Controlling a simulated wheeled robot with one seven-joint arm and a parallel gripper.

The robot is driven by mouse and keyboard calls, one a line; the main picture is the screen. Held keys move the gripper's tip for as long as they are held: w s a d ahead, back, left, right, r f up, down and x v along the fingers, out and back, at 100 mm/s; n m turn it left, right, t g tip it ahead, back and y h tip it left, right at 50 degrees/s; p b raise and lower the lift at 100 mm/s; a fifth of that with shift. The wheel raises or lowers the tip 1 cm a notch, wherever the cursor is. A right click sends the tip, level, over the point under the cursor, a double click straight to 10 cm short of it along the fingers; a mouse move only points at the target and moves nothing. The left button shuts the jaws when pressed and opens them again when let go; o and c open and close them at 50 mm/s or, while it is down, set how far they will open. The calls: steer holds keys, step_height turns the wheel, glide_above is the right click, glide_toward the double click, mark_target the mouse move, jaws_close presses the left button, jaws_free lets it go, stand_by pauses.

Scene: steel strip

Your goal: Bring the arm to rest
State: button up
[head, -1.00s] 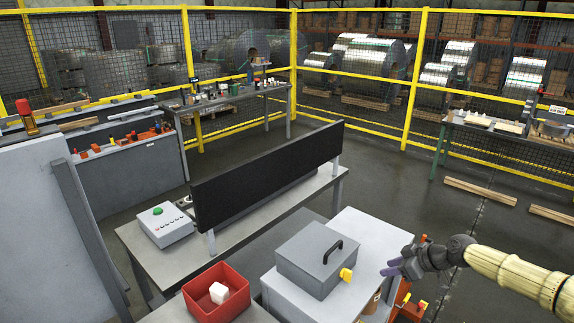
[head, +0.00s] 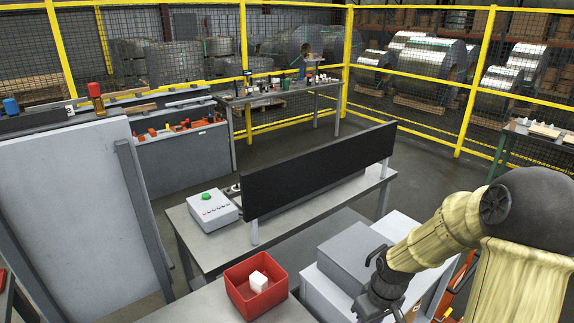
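My arm comes in from the right edge of the head view, bent at a large dark joint, with its pale segments reaching down to the left. My gripper (head: 372,306) is at the lower end, in front of the grey lidded box (head: 345,250). Its fingers are small, dark and partly cut off by the bottom edge, so I cannot tell whether they are open or shut. I see nothing held in it.
A red bin (head: 238,291) with a white block (head: 258,281) inside stands left of my gripper. Behind are a steel table (head: 190,248) with a black panel (head: 320,180) and a control box with a green button (head: 213,208). A yellow fence (head: 345,75) encloses the floor.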

steer(key=s+a+r+m+t+h, duration=0.1)
steer(key=s+a+r+m+t, duration=0.1)
steer(key=s+a+r+m, duration=0.2)
steer(key=s+r+m, duration=0.1)
steer(key=s+r, duration=0.2)
steer(key=shift+s+r, duration=0.2)
steer(key=shift+r, duration=0.1)
stand_by(1.1)
